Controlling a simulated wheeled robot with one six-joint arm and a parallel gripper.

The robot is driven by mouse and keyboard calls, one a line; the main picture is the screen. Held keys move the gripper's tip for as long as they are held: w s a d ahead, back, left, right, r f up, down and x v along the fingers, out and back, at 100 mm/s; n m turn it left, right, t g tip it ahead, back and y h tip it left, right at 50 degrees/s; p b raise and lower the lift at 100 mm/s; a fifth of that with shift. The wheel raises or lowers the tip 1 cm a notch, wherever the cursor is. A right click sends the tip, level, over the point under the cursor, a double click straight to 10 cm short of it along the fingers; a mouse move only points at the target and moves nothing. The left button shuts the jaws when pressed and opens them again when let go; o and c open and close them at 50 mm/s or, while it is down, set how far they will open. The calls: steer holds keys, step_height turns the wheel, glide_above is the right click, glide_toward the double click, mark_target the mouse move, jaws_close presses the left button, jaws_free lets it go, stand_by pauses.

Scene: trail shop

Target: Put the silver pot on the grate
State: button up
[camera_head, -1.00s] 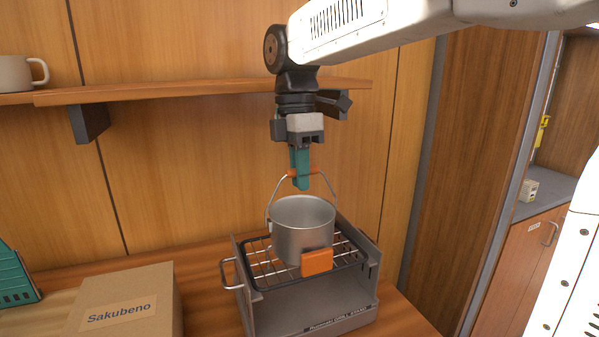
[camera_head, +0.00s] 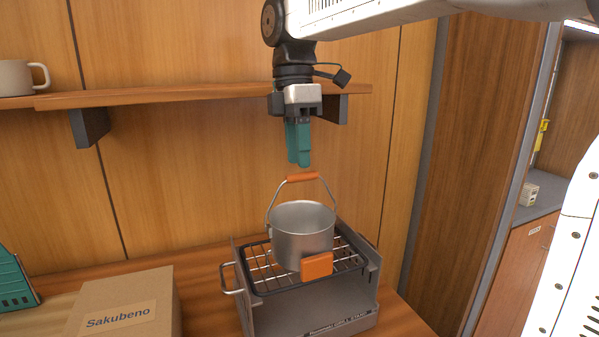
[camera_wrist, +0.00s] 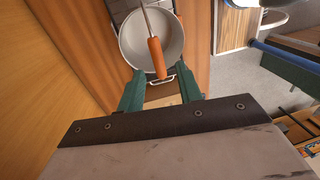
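The silver pot (camera_head: 302,234) stands upright on the grate (camera_head: 262,268) of the grey grill stand. Its wire handle is raised, with an orange grip (camera_head: 303,177) at the top and an orange tab on the pot's front. My gripper (camera_head: 299,163) is above the handle, apart from it, with teal fingers pointing down. In the wrist view my gripper (camera_wrist: 160,88) has its fingers spread with nothing between them. The pot (camera_wrist: 135,45) and its orange grip (camera_wrist: 156,58) show beyond the fingertips there.
A cardboard box (camera_head: 126,305) labelled Sakubeno stands left of the grill on the wooden counter. A teal object (camera_head: 14,280) is at the far left. A shelf (camera_head: 200,94) with a mug (camera_head: 18,78) runs along the wall behind my gripper.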

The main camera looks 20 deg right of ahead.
step_height(320, 180, up, 7)
steer(key=w, duration=0.1)
steer(key=s+d+f+m+t, duration=0.1)
steer(key=s+d+f+m, duration=0.2)
steer(key=s+f+m, duration=0.6)
steer(key=s+d+f+m+t, duration=0.2)
steer(key=s+f+m, duration=0.7)
steer(key=s+f, duration=0.5)
steer(key=shift+s+d+f, duration=0.15)
steer(key=shift+d, duration=0.55)
